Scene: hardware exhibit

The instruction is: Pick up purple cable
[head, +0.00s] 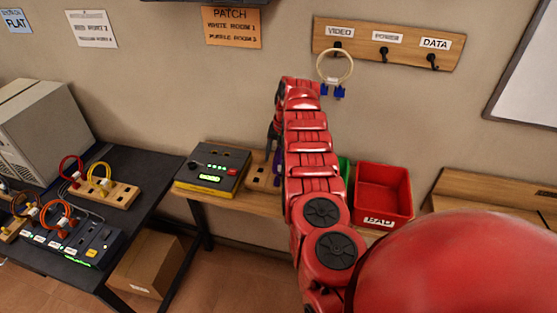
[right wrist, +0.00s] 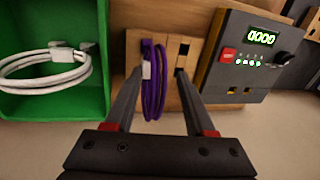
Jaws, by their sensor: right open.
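The purple cable (right wrist: 154,88) is a coiled loop with a white tag, hanging at a slotted wooden block (right wrist: 191,99) in the right wrist view. In the head view only a purple sliver (head: 276,166) shows beside my red arm, over the wooden block (head: 259,177). My right gripper (right wrist: 159,73) is open. Its two dark fingers stand on either side of the cable, the left finger close to it; I cannot tell if they touch. In the head view the right gripper (head: 272,138) points down, partly hidden by my arm. My left gripper is not in view.
A tester box (head: 211,171) with a green display stands beside the block. A green bin (right wrist: 88,106) holding a white cable (right wrist: 45,63) is on the other side. A red bin (head: 384,191) is further right. A cream cable (head: 335,66) hangs on a wall hook.

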